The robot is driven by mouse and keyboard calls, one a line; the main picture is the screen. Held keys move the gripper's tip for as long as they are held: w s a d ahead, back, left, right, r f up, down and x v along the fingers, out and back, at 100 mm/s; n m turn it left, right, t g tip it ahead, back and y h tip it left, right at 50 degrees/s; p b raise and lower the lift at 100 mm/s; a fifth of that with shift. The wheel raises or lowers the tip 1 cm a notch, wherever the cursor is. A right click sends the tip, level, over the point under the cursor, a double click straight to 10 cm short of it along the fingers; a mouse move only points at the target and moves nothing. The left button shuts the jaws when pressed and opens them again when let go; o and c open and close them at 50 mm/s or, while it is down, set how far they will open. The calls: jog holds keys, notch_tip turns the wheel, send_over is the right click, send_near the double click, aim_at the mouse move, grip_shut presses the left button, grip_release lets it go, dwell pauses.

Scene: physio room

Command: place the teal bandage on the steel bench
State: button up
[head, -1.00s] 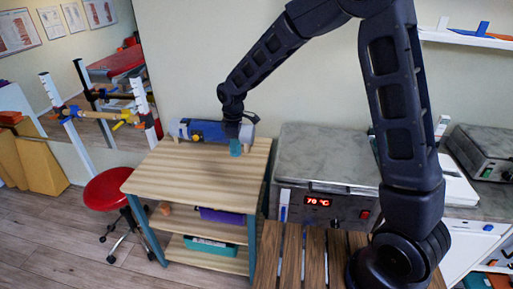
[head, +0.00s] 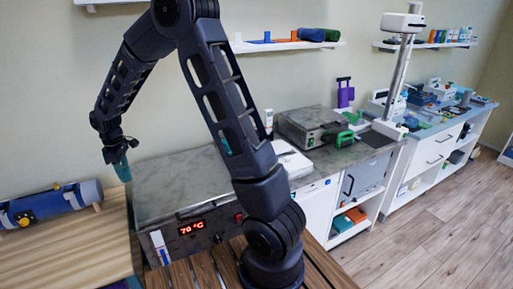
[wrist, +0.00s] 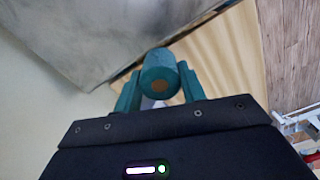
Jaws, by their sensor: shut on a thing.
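The teal bandage (wrist: 155,72) is a small roll with a tan core, held between the fingers of my gripper (wrist: 160,88) in the wrist view. In the head view my gripper (head: 120,160) hangs at left with a teal end pointing down; finger and bandage are hard to tell apart there. The steel bench (head: 175,185), a grey metal-topped unit with a red 70 °C display, stands at centre left. The grey top also shows at upper left of the wrist view (wrist: 85,35).
A wooden table (head: 75,240) with a blue-grey roll (head: 50,203) stands left of the bench. A grey device (head: 312,125) and a green-handled item (head: 345,137) stand on the counter to the right. My arm crosses the bench's right part. Its left top looks clear.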

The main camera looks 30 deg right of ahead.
jog(key=w+d+r+m, duration=0.1)
jog(key=w+d+m, duration=0.2)
jog(key=d, duration=1)
jog(key=w+d+m, duration=0.4)
jog(key=d, duration=0.8)
jog(key=w+d+r+m, duration=0.1)
jog(key=w+d+m, duration=0.2)
jog(key=d, duration=1)
jog(key=s+d+r+m, duration=0.1)
jog(key=s+d+m, duration=0.1)
jog(key=d, duration=1.1)
jog(key=s+d+r+m, duration=0.1)
jog(key=s+d, duration=0.1)
jog(key=d, duration=1.1)
jog(key=s+d+r, duration=0.3)
jog(key=s+d, duration=0.8)
jog(key=d, duration=0.4)
jog(key=s+d+r, duration=0.2)
jog(key=s+d, duration=0.9)
jog(key=d, duration=0.4)
jog(key=shift+m, duration=0.4)
jog(key=f, duration=1.9)
jog(key=shift+w+a+f, duration=0.15)
jog(key=shift+a+f, duration=0.05)
jog(key=shift+f, duration=0.15)
jog(key=shift+f, duration=0.1)
